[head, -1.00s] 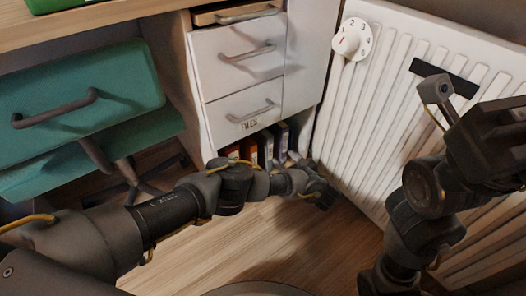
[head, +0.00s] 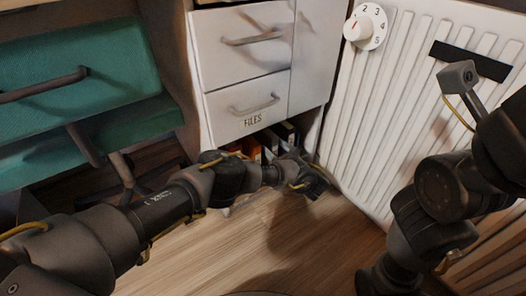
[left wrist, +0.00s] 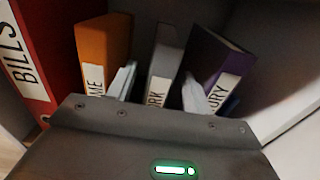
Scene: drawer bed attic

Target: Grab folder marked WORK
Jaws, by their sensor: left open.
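My left gripper (left wrist: 158,90) is open, one pale fingertip on each side of the grey folder's spine. I cannot tell whether they touch it. An orange folder (left wrist: 103,48) with a label ending in "ME" stands to its left. My right gripper's fingers are out of view.
A red BILLS folder (left wrist: 27,62) stands at far left in the shelf. Above the opening is a white drawer marked FILES (head: 252,104). A white radiator (head: 400,120) with a dial (head: 366,27) stands right. A teal chair (head: 85,75) is left. Wood floor (head: 230,245) is clear.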

